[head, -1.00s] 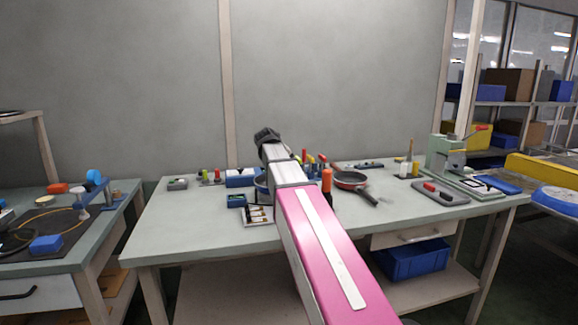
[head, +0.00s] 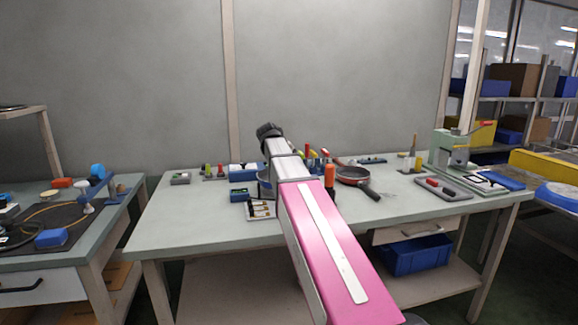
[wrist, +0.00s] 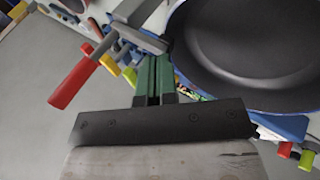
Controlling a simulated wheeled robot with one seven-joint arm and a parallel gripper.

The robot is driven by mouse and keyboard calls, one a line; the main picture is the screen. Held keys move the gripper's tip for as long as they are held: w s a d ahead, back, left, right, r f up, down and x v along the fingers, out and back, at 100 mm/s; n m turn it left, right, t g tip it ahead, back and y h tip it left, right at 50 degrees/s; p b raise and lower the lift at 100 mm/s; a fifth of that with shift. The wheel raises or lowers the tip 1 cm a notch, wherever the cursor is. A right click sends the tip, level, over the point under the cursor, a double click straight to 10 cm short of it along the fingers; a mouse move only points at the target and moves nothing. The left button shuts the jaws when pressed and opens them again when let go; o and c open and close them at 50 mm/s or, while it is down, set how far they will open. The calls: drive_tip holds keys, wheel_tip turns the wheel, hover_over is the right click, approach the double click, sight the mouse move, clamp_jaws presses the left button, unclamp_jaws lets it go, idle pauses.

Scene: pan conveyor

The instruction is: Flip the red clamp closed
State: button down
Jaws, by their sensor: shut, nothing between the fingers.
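The clamp's red handle (wrist: 74,84) shows at the left of the wrist view, sticking out at a slant from a grey metal bar. The grey clamp bar (wrist: 138,36) runs close beyond my fingertips; I cannot tell whether they touch it. My gripper (wrist: 153,62) has its green fingers shut together, with nothing held. The handle lies to the left of the fingers, apart from them. In the head view my arm hides the gripper and most of the clamp's surroundings, and I cannot make out the clamp surely there.
A dark pan with a blue rim (wrist: 262,104) is close on the right of the fingers. Yellow and red pieces stand near the clamp. In the head view a red pan (head: 352,174) and a press (head: 450,148) are on the workbench (head: 190,222). Its front left is clear.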

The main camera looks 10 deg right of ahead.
drive_tip(key=w+r+v, duration=0.1)
drive_tip(key=v, duration=1.1)
drive_tip(key=shift+s+d+r, duration=0.15)
drive_tip(key=shift+d+r, duration=0.05)
drive_tip(key=shift+r, duration=0.05)
